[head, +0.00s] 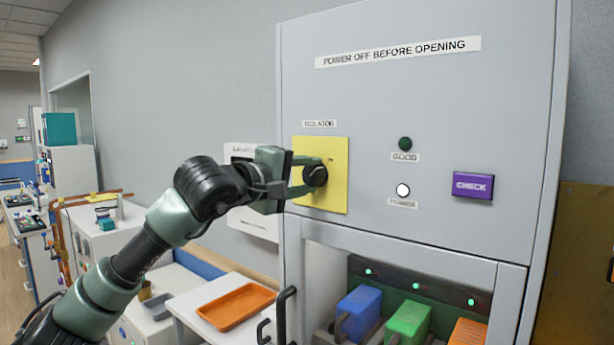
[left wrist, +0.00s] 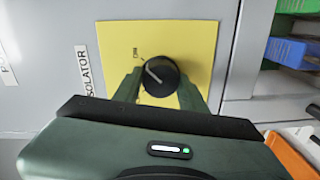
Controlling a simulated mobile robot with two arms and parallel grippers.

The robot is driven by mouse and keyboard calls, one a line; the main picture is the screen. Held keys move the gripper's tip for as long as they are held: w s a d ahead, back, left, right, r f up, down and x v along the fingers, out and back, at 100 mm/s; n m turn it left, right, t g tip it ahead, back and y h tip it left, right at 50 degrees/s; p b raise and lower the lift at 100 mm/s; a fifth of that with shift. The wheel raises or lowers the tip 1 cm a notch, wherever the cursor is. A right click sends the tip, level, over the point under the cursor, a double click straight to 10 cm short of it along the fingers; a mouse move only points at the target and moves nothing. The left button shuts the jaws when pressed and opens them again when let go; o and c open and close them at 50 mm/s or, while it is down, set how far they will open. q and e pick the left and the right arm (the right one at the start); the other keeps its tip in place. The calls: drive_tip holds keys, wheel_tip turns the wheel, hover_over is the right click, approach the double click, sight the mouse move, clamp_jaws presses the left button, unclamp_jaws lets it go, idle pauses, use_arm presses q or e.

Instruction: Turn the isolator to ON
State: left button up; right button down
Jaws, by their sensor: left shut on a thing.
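The isolator is a round black knob (head: 318,177) on a yellow plate (head: 335,148), under the label "ISOLATOR", on the grey cabinet's front. My left gripper (head: 308,175) is shut on the knob, one finger on each side. In the left wrist view the knob (left wrist: 162,70) sits between the fingertips, and the yellow plate (left wrist: 205,45) surrounds it. A pale line on the knob slants up-left, roughly toward the small ON mark (left wrist: 136,53). The fingers hide part of the knob's rim. My right gripper is not in view.
A dark green GOOD lamp (head: 405,144), a bright white POWER lamp (head: 403,190) and a purple CHECK button (head: 473,186) are to the right. Below is an open bay with blue (head: 358,312) and green (head: 408,322) blocks. An orange tray (head: 236,304) lies lower left.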

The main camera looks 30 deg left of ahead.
use_arm(q)
drive_tip(key=shift+f, duration=0.1)
drive_tip(key=o, duration=1.4)
drive_tip(key=shift+c, duration=0.2)
drive_tip(key=shift+s, duration=0.3)
drive_tip(key=s+b, duration=0.3)
drive_tip(key=s, duration=0.4)
drive_tip(key=shift+a+r, duration=0.25)
